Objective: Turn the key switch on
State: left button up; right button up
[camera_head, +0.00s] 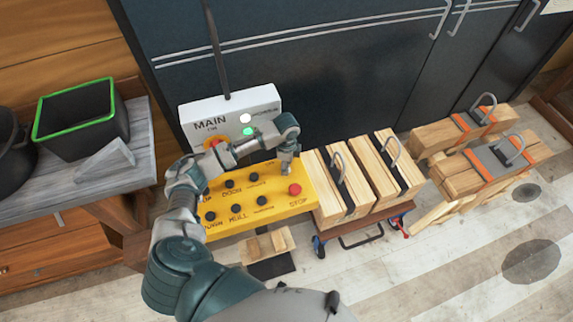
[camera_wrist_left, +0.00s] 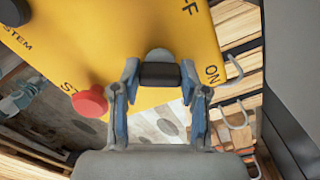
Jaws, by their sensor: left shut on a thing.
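The yellow control panel (camera_head: 283,211) has several black buttons and a red STOP button (camera_head: 295,189). My left gripper (camera_head: 288,170) is at the panel's upper right corner and covers the key switch in the head view. In the left wrist view, the gripper (camera_wrist_left: 160,82) is shut on the black key switch (camera_wrist_left: 160,73), with a finger on each side. A grey rounded part shows just behind the key. The ON label (camera_wrist_left: 212,75) is to its right, and part of the OFF label is above. The red button (camera_wrist_left: 90,101) is at the left. My right gripper is not in view.
A white MAIN box (camera_head: 203,117) with a lit green lamp (camera_head: 248,131) stands behind the panel. Stacked timber with metal handles (camera_head: 372,168) lies to the right. A grey bench (camera_head: 60,190) with a green-rimmed black bin (camera_head: 82,122) is at the left. Dark cabinets (camera_head: 310,80) close off the back.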

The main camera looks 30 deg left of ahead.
pick_arm(q)
jog(key=shift+w+a+r, duration=0.1)
jog(key=shift+r, duration=0.05)
jog(key=o, duration=0.9)
jog(key=shift+o, duration=1.2)
notch_tip(320, 180, up, 12)
jog(key=shift+f, duration=0.2)
